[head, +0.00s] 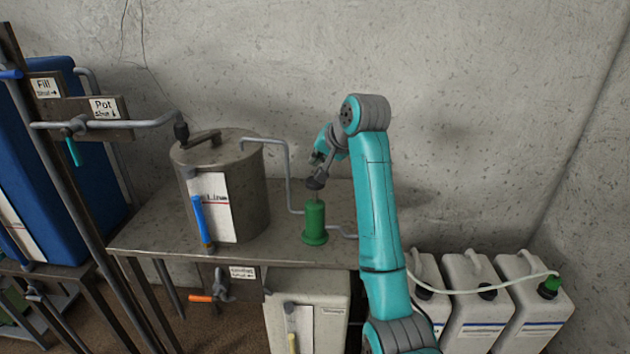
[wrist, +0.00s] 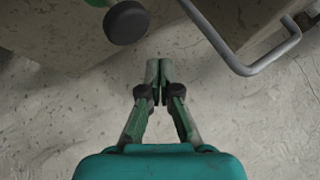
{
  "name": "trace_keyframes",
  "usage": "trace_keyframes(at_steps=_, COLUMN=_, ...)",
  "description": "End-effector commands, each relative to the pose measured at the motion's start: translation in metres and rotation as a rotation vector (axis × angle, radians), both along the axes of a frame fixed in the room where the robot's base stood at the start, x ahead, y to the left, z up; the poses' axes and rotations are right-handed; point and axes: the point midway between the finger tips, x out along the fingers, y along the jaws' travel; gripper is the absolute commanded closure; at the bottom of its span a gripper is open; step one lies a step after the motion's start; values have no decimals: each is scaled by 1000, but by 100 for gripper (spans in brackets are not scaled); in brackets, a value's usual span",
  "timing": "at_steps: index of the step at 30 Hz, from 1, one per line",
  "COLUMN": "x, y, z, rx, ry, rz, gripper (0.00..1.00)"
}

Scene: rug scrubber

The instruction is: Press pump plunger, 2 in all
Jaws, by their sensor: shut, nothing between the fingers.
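The green pump (head: 314,225) stands upright on the metal bench, to the right of the steel pot. Its plunger has a dark round knob (head: 316,183) at the top of a thin rod. In the wrist view the knob (wrist: 127,22) shows at the upper edge, left of the fingertips, with a bit of green beside it. My gripper (wrist: 158,65) is shut and empty. In the head view my gripper (head: 318,160) is small, just above and behind the knob; I cannot tell whether it touches. In the wrist view the fingertips and knob appear apart.
The steel pot (head: 222,170) with a bent grey pipe (head: 287,170) is left of the pump. The bench (head: 150,235) has an orange-handled tap below. White canisters (head: 475,305) stand at right. A concrete wall (head: 480,120) lies close behind.

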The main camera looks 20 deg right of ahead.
Motion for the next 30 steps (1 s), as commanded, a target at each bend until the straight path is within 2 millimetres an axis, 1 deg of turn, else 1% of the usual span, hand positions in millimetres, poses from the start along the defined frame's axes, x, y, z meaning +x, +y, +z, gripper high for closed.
trace_keyframes(at_steps=1, x=0, y=0, z=5, rx=0, ry=-1, rz=0, gripper=100)
trace_keyframes(at_steps=6, x=0, y=0, z=19, rx=0, ry=-1, rz=0, gripper=100)
trace_keyframes(at_steps=9, x=0, y=0, z=23, rx=1, ry=0, rz=-1, gripper=100)
trace_keyframes(at_steps=30, x=0, y=0, z=24, rx=0, ry=0, rz=0, gripper=100)
